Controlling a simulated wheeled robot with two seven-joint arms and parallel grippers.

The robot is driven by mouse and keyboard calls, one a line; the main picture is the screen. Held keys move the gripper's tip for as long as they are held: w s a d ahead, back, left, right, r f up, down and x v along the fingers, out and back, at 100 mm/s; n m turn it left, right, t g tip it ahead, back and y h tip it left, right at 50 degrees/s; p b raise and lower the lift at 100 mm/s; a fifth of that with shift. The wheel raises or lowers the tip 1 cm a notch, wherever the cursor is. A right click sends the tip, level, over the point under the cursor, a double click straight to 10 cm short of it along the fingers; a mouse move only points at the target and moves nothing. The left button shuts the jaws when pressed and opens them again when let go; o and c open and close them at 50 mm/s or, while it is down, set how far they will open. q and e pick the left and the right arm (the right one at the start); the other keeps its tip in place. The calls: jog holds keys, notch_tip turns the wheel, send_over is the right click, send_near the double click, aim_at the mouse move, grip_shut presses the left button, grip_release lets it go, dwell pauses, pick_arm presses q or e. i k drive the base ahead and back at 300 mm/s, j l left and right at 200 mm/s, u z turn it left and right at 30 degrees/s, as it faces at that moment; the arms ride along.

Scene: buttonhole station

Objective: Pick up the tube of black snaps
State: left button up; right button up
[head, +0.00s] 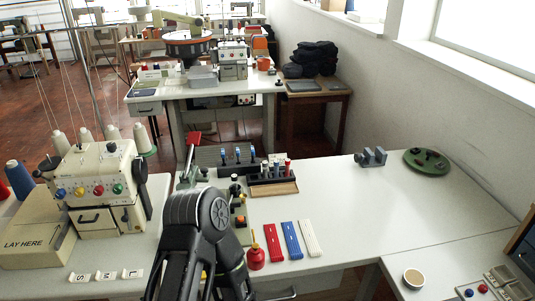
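Two dark racks stand at the back left of the white table. The front rack (262,180) holds several small tubes, some dark or pale and one with a red top (288,165). At this size I cannot tell which tube holds black snaps. A dark arm of mine rises from the bottom edge, left of centre, with its bent joint in front of the table's left end. No other arm shows.
A cream machine (100,185) with coloured knobs stands left. A red oiler (255,257) and red, blue and white strips (290,240) lie in front of the racks. A grey clamp (370,158) and green disc (427,162) sit at back right. The table's middle is clear.

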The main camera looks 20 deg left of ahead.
aim_at(234, 176)
jog(key=u, duration=1.05)
